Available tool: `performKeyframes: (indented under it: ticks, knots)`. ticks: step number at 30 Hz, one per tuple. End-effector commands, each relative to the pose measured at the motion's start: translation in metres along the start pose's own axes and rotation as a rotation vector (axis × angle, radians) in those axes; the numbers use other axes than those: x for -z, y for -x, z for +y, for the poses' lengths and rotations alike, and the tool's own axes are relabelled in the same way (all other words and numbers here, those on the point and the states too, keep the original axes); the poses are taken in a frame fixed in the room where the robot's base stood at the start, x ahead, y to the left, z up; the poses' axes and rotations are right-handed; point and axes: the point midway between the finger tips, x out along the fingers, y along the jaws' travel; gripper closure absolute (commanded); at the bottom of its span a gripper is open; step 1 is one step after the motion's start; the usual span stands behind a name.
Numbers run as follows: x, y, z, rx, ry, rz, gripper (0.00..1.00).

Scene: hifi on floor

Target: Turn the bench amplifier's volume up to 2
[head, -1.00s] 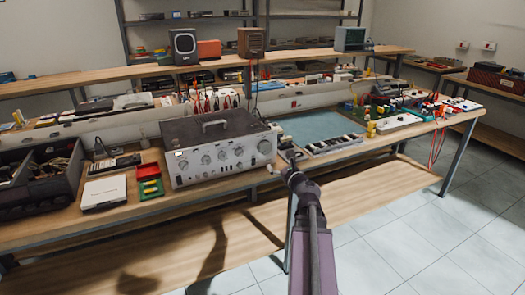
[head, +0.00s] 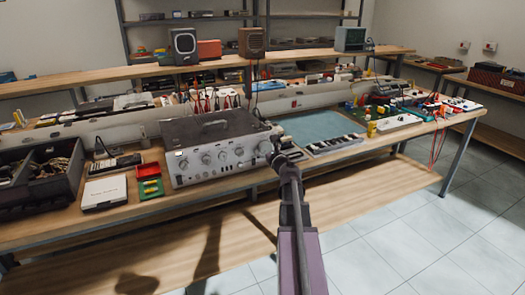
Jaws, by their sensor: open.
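The bench amplifier (head: 205,172) is a silver-fronted box with a dark top and a carry handle, standing on the workbench left of centre. Its front panel has several round knobs in a row. The largest knob sits at the panel's right end, and my gripper (head: 274,150) is at that spot and partly covers it. The gripper is open. I cannot tell whether its fingers touch the knob or only stand around it. The scale marks are too small to read.
The floor in front of the bench is clear.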

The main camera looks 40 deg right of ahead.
Motion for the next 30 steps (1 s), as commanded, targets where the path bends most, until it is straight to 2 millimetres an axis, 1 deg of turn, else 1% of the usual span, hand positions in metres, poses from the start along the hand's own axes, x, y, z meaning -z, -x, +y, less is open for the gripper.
performKeyframes:
  ticks: [8, 9, 11, 12, 14, 15, 17, 18, 19, 21, 30]
  knots:
    - [0.000, 0.000, 0.000, 0.000, 0.000, 0.000, 0.00]
    - [0.000, 0.000, 0.000, 0.000, 0.000, 0.000, 0.12]
    - [0.000, 0.000, 0.000, 0.000, 0.000, 0.000, 0.30]
    - [0.000, 0.000, 0.000, 0.000, 0.000, 0.000, 0.42]
    - [0.000, 0.000, 0.000, 0.000, 0.000, 0.000, 0.59]
    - [0.000, 0.000, 0.000, 0.000, 0.000, 0.000, 0.71]
    - [0.000, 0.000, 0.000, -0.001, 0.000, 0.000, 0.72]
    - [-0.005, 0.009, 0.024, -0.007, 0.000, -0.001, 0.72]
    - [-0.003, 0.004, 0.015, -0.005, 0.000, -0.001, 0.71]
    - [-0.002, 0.001, 0.010, -0.009, -0.002, -0.001, 0.71]
    - [-0.001, -0.002, 0.005, -0.010, -0.061, -0.002, 0.72]
